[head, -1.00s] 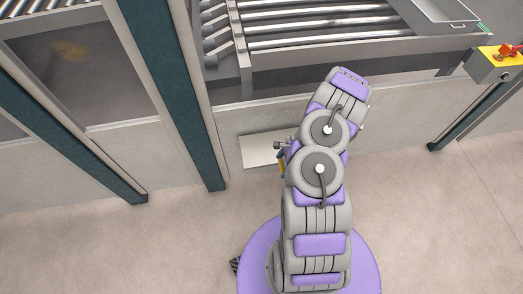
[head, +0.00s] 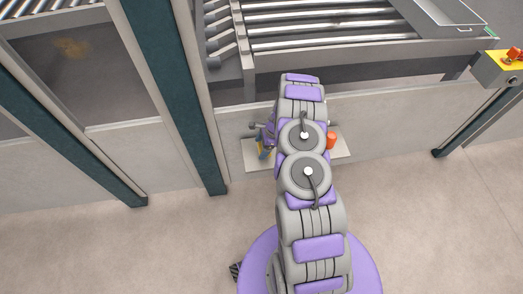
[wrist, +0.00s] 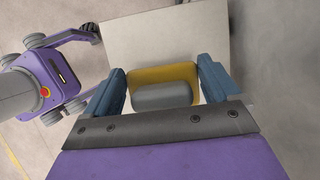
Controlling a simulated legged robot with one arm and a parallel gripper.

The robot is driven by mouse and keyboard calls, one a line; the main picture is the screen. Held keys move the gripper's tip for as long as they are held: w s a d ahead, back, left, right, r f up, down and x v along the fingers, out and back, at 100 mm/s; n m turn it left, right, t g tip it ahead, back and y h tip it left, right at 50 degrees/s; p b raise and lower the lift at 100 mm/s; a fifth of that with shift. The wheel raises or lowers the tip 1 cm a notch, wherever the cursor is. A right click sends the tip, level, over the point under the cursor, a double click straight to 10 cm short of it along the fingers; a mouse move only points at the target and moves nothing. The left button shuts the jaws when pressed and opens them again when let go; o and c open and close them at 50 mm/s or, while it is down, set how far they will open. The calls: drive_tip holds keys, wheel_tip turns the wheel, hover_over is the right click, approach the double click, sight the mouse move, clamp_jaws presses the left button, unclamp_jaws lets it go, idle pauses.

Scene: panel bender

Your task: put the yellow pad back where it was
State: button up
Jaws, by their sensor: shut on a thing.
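The yellow pad (wrist: 146,75) is between the two blue fingers of my gripper (wrist: 162,88) in the wrist view. A grey block-like part (wrist: 160,96) covers its middle on the near side. My gripper is shut on the pad. A pale flat board (wrist: 165,30) shows beyond the pad. In the head view, my gripper (head: 264,147) is over the left part of this board (head: 256,163), and my arm hides the board's middle. Whether the pad touches the board cannot be told.
A dark green post (head: 170,95) is at the left. The floor in front (head: 440,220) is clear.

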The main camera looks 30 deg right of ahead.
wheel_tip(320, 180, down, 3)
drive_tip(key=shift+d+b, duration=0.1)
drive_tip(key=shift+b, duration=0.3)
drive_tip(key=shift+c, duration=0.3)
drive_tip(key=o, duration=0.7)
drive_tip(key=shift+r, duration=0.1)
drive_tip(key=p+v, duration=0.3)
drive_tip(key=v, duration=0.9)
drive_tip(key=s+a+r+n+g, duration=0.1)
drive_tip(key=s+a+r+n, duration=0.25)
drive_tip(key=a+r, duration=0.4)
drive_tip(key=s+a+r+n, duration=0.2)
drive_tip(key=a+r+n, duration=0.2)
drive_tip(key=r, duration=0.6)
drive_tip(key=s+a+r+n+g, duration=0.1)
drive_tip(key=s+a+r+n, duration=0.15)
drive_tip(key=a+r, duration=0.45)
drive_tip(key=s+a+r+n+h, duration=0.25)
drive_tip(key=s+r+n, duration=0.45)
drive_tip(key=s+r, duration=0.65)
drive_tip(key=s+n, duration=0.1)
drive_tip(key=s, duration=0.4)
drive_tip(key=s+d+n+h, duration=0.1)
drive_tip(key=s, duration=0.5)
drive_tip(key=s+r+n+g+h, duration=0.1)
drive_tip(key=s+n, duration=0.1)
drive_tip(key=s, duration=0.4)
drive_tip(key=shift+d+r, duration=0.1)
drive_tip(key=shift+d, duration=0.1)
